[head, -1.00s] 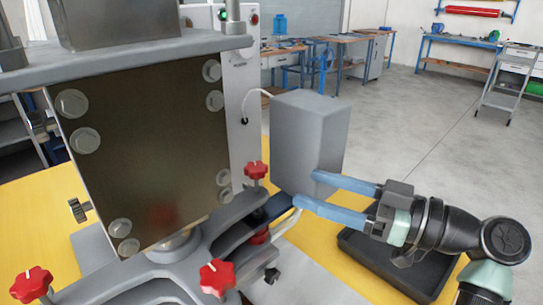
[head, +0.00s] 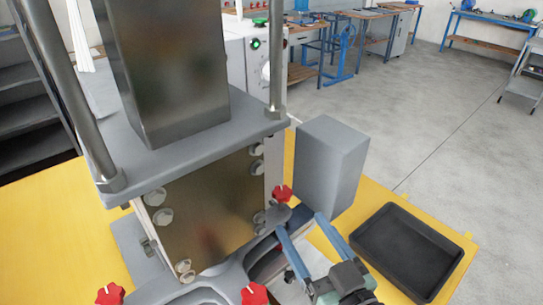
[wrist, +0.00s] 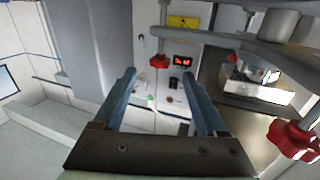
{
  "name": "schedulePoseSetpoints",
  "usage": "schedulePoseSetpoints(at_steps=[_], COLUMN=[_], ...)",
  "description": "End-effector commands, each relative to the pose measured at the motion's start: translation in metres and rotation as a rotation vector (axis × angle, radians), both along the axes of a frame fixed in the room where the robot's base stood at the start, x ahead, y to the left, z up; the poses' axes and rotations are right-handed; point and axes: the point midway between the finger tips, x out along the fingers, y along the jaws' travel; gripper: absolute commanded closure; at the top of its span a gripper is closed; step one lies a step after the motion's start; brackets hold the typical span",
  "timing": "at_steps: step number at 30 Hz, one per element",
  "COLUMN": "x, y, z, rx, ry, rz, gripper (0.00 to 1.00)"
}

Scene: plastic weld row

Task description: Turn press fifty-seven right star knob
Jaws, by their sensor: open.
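The far right red star knob (head: 283,193) stands upright at the right end of the frame. A nearer red star knob (head: 255,294) and a left one (head: 110,294) are at the bottom of the head view. My gripper (head: 300,222) is open and empty, with blue fingers pointing at the far right knob. In the wrist view this knob (wrist: 160,61) appears between and just beyond the fingertips (wrist: 159,74); no contact shows. The nearer knob (wrist: 293,138) is at lower right.
A grey box (head: 330,167) stands close right of the far knob and my fingers. A black tray (head: 408,250) lies on the yellow table (head: 60,225) at right. Workbenches (head: 370,22) stand far back; the floor between is clear.

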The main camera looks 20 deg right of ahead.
Motion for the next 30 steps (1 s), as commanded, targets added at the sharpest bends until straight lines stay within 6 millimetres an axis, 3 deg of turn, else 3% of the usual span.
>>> schedulePoseSetpoints(at_steps=[4,8,24,30], x=[-0.012,-0.008,0.09,0.111], y=[0.006,0.006,0.004,0.004], z=[0.012,0.013,0.014,0.012], rx=[-0.019,-0.024,-0.024,-0.024], ry=[-0.005,-0.008,-0.008,-0.008], rz=[-0.05,-0.061,-0.059,-0.059], gripper=[0.26,0.26,0.26,0.26])
